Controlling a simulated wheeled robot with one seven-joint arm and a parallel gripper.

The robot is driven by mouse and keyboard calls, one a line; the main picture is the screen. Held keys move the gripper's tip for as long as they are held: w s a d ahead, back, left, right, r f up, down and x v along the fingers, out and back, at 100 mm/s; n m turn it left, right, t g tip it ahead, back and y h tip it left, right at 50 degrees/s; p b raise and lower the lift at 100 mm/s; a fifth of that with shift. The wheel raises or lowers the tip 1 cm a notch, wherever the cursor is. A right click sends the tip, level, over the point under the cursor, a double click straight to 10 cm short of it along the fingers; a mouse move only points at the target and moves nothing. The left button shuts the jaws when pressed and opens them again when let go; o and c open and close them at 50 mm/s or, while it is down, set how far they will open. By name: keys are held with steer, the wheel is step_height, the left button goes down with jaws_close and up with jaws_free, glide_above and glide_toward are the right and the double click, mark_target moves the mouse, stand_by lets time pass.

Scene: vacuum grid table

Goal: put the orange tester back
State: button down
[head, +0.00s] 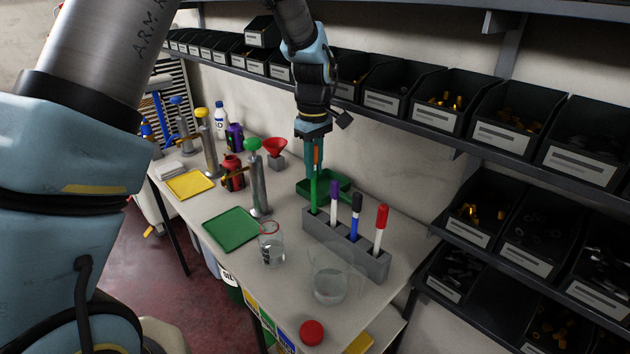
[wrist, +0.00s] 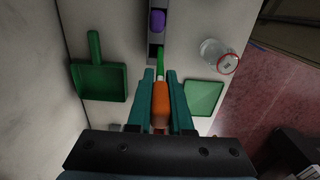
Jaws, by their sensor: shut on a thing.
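My gripper (head: 314,172) points down over the left end of the grey rack (head: 347,252). It is shut on the orange tester (wrist: 161,104), whose orange part is between the teal fingers in the wrist view (wrist: 161,82). A green length (head: 314,194) runs down below the fingers and looks like the tester's lower part. Its lower end meets the rack's left end; I cannot tell how deep it sits. Purple-topped (head: 334,195), dark-topped blue (head: 355,215) and red-topped (head: 380,227) pens stand upright in the rack, to the right of the tester.
A green dustpan (wrist: 98,82) lies behind the rack. A beaker (head: 271,247) and a clear jug (head: 331,282) stand in front. A green tray (head: 231,230) and a green-topped cylinder (head: 257,180) are to the left. Shelves with black bins (head: 445,100) line the wall.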

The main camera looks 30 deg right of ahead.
mark_target(315, 188)
steer(key=shift+w+d+f+p, duration=0.15)
steer(key=shift+w+d+f, duration=0.05)
steer(key=shift+f, duration=0.2)
steer(key=shift+w+d+f+p, duration=0.15)
steer(key=shift+d+f, duration=0.05)
steer(key=shift+f, duration=0.15)
steer(key=shift+f+p, duration=0.85)
steer(key=shift+f, duration=1.9)
steer(key=shift+f, duration=0.15)
steer(key=c, duration=0.8)
jaws_free()
